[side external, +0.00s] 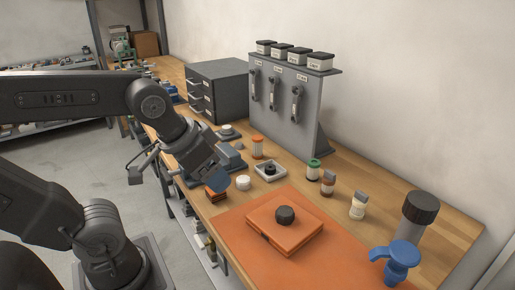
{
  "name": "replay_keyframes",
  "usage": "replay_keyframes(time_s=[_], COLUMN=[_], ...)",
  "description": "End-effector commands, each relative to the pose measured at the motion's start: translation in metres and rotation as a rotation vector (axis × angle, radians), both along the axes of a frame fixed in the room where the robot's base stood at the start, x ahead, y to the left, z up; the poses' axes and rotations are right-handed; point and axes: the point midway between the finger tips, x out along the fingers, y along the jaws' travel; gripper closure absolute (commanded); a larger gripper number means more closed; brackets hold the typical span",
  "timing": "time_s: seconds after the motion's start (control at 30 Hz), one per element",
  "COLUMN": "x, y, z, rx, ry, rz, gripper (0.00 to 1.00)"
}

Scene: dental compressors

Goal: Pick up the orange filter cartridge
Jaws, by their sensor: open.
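The orange filter cartridge (257,147) appears to be the small upright cylinder with an orange top and a pale ribbed body, standing on the wooden bench behind a small square tray. My gripper (218,182) is open and hangs low over the bench's front edge, pointing down. It is to the left of the cartridge and nearer the camera, apart from it. The fingertips are small and partly hidden, and I see nothing held between them.
A small orange-brown block (216,195) and a white round piece (243,183) lie near my gripper. The square tray (270,172) and a green-capped container (313,171) are close to the cartridge. A grey rack (300,120) stands behind; an orange mat (240,235) lies in front.

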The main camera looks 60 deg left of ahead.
Motion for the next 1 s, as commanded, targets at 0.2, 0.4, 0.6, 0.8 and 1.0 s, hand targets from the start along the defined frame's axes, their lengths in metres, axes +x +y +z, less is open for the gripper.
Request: replay_keyframes(time_s=[0.2, 0.4, 0.6, 0.8, 1.0], x=[0.074, 0.156, 0.228, 0.274, 0.291], y=[0.035, 0.094, 0.172, 0.253, 0.299], z=[0.026, 0.033, 0.013, -0.026, -0.054], rx=[-0.003, -0.008, -0.018, -0.026, -0.030], ry=[0.027, 0.048, 0.069, 0.086, 0.093], rz=[0.131, 0.276, 0.418, 0.543, 0.609], gripper=[0.27, 0.27, 0.27, 0.27, 0.27])
